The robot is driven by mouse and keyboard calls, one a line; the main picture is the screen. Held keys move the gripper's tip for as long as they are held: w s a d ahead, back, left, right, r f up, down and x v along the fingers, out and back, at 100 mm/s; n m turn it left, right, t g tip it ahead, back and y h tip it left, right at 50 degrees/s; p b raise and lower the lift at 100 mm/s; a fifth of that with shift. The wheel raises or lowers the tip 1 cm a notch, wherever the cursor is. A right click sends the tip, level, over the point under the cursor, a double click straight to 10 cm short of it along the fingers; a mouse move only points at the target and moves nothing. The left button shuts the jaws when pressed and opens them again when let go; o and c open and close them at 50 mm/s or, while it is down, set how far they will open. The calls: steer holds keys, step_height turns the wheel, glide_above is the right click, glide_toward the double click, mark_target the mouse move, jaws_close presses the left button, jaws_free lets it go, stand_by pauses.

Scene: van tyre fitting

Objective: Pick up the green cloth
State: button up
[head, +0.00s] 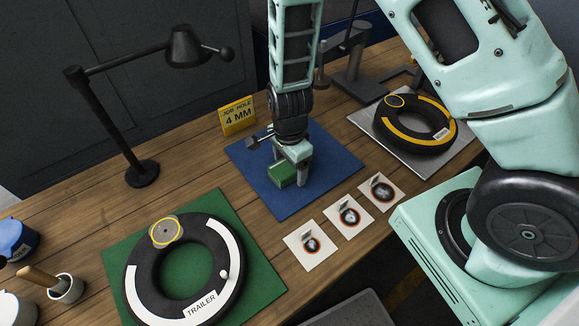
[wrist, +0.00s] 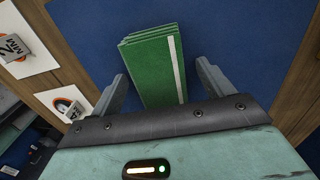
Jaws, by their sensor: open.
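The green cloth (wrist: 152,72) is a folded stack with a pale stripe along one side, lying on the blue mat (head: 255,180). In the wrist view it lies between the two open fingers of my gripper (wrist: 160,85), with its far end reaching beyond the fingertips. Gaps of blue show between it and each finger. In the head view my gripper (head: 291,178) points down over the mat, and the cloth (head: 283,174) shows partly behind it. The cloth's near end is hidden by my gripper body in the wrist view.
A tyre marked TRAILER (head: 185,270) lies on a green mat (head: 115,255) at front left. A yellow-striped tyre (head: 415,122) lies on a grey mat at right. Several cards (head: 310,245) line the front edge. A yellow sign (head: 237,115) and a black lamp (head: 142,172) stand behind.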

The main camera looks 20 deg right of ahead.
mark_target(289, 165)
steer(key=c, duration=1.1)
steer(key=shift+r, duration=0.1)
step_height(289, 165, up, 10)
steer(key=shift+f, duration=0.1)
steer(key=o, duration=0.4)
steer(key=shift+c, duration=1.3)
